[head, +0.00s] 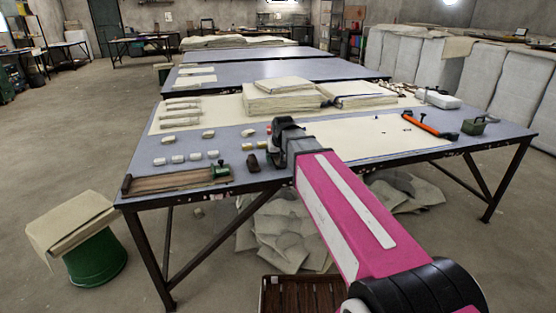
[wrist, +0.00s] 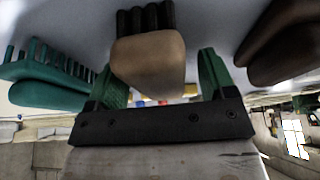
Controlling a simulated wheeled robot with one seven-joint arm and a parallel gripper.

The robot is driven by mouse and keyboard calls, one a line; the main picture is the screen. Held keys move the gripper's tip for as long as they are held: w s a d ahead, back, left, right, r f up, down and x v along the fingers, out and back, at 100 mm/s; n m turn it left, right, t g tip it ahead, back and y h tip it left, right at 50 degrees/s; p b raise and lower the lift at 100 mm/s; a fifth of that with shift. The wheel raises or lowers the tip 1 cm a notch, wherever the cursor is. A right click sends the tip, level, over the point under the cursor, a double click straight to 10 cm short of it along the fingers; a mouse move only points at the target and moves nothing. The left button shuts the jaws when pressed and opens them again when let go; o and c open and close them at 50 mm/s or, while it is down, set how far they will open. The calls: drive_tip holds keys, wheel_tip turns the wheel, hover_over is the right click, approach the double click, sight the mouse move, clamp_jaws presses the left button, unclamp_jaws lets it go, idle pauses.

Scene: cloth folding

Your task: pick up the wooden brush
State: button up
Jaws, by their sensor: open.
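The wooden brush (wrist: 148,62) has a rounded tan body and dark bristles. It shows in the middle of the wrist view, between the two green fingers of my gripper (wrist: 157,72) as seen there. Gaps show on both sides of it, and I cannot tell how far in front of the fingers it is. My gripper is open and empty. In the head view, my gripper (head: 284,130) is over the table's front part, its fingers hard to make out. I cannot surely pick out the wooden brush there.
In the wrist view, a green toothed brush (wrist: 50,75) lies left and a dark brown object (wrist: 287,42) right. The blue-grey table (head: 140,172) also bears folded cloth stacks (head: 285,98), small white pieces (head: 177,159), a wooden board (head: 165,182) and an orange-handled tool (head: 425,124).

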drive_tip(key=c, duration=1)
drive_tip(key=shift+c, duration=0.2)
drive_tip(key=shift+r, duration=0.1)
drive_tip(key=shift+r, duration=0.45)
wheel_tip(320, 180, up, 3)
drive_tip(key=shift+r, duration=0.2)
drive_tip(key=s+a+r, duration=0.7)
drive_tip(key=a, duration=0.2)
drive_tip(key=shift+s, duration=0.15)
